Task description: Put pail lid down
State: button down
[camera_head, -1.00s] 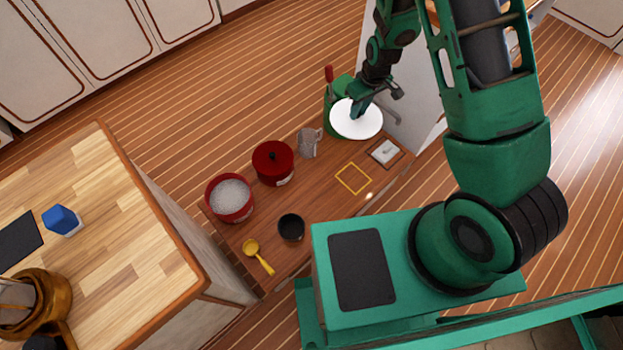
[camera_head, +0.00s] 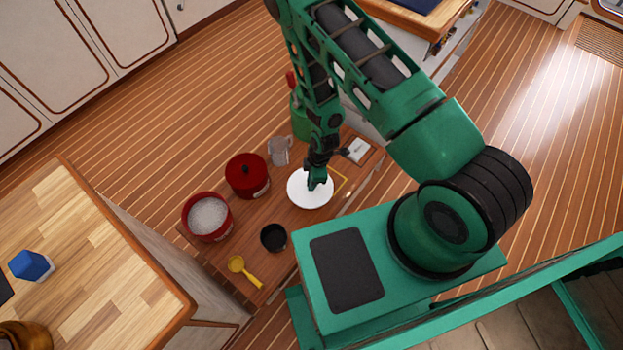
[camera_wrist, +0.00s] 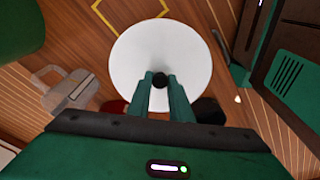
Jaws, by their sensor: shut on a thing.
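The pail lid (camera_head: 301,194) is a white round disc with a dark knob at its centre. My gripper (camera_head: 317,184) is shut on the knob; in the wrist view the two green fingers (camera_wrist: 160,88) close on either side of it. The lid is over the wooden bench top, beside the yellow square outline (camera_head: 342,181) and partly covering it in the head view. I cannot tell whether the lid touches the bench or hangs a little above it. In the wrist view the yellow outline (camera_wrist: 101,10) shows past the lid's edge.
A square plate (camera_head: 356,150) lies at the far right.

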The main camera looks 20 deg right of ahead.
jog(key=w+d+f, duration=0.2)
jog(key=d, duration=0.1)
jog(key=w+d+f, duration=0.3)
jog(key=shift+w+d+f, duration=0.1)
jog(key=shift+w+d, duration=0.1)
jog(key=shift+w, duration=0.05)
jog(key=shift+f, duration=1.95)
jog(key=c, duration=1.6)
grip_release()
jog(key=shift+f, duration=0.1)
